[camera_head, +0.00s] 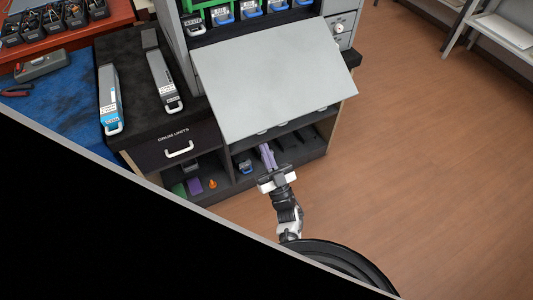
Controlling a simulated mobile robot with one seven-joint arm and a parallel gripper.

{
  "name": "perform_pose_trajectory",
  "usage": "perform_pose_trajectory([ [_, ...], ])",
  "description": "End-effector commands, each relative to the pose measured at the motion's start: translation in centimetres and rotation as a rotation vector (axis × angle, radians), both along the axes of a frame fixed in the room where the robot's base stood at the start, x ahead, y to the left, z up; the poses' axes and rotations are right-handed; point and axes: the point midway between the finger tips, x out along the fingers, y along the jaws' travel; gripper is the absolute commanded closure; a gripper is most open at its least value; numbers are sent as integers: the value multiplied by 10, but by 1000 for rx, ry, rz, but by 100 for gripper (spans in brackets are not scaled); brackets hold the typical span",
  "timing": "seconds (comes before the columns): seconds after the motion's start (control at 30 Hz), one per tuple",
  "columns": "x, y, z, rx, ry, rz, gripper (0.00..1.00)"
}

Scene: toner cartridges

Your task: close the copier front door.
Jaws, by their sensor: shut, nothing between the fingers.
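The copier front door (272,78) is a light grey flat panel. It stands open, swung out from the copier (342,28) and sloping toward me over the cabinet below. Small tabs show along its near edge. My gripper (268,158) is below and in front of that near edge, pointing into the open shelf area under the door. Its fingers look shut, with nothing seen held. I cannot tell whether the fingertips touch anything, and the door's underside is hidden.
Toner cartridges (222,15) stand in the copier bay behind the door. Two long units (164,80) lie on the black drum-unit cabinet (135,62) at left. Small items (195,186) sit in its lower shelf. The wooden floor (420,150) at right is clear.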

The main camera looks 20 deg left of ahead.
Motion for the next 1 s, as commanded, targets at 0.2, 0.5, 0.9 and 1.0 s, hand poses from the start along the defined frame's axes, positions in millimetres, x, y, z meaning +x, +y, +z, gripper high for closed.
perform_pose_trajectory([
  [0.2, 20, 27, 34, 3, -4, 3, 100],
  [0.5, 42, 55, 61, 3, -4, 2, 100],
  [0.9, 47, 61, 109, 4, -8, 1, 100],
  [1.0, 46, 60, 130, 4, -6, 2, 100],
])
